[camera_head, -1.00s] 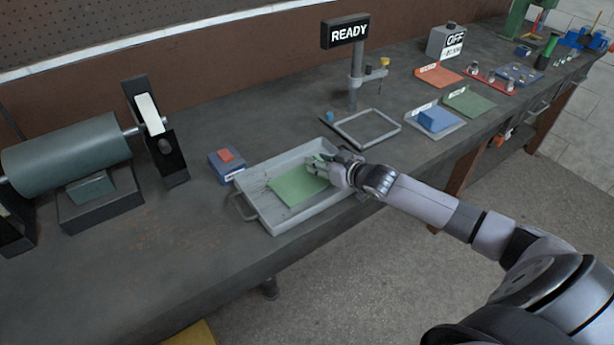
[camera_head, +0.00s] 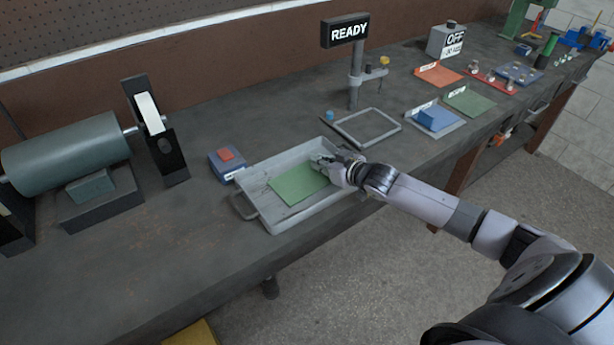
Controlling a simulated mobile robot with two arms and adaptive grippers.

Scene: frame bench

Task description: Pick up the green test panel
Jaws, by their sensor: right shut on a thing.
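The green test panel (camera_head: 294,186) is a flat light-green sheet in the grey metal tray (camera_head: 264,217) at the middle of the bench. My right gripper (camera_head: 324,165) reaches in over the tray's right side and is shut on the panel's upper right edge. The panel looks to lie in or just above the tray floor; I cannot tell if it is lifted. The fingers hide the gripped edge. My left gripper is not in view.
A blue box with a red top (camera_head: 227,161) stands left of the tray. A grey frame (camera_head: 367,128) and the READY sign (camera_head: 346,31) on its post stand behind. A roller machine (camera_head: 70,155) is at left. Coloured mats (camera_head: 468,101) lie at right.

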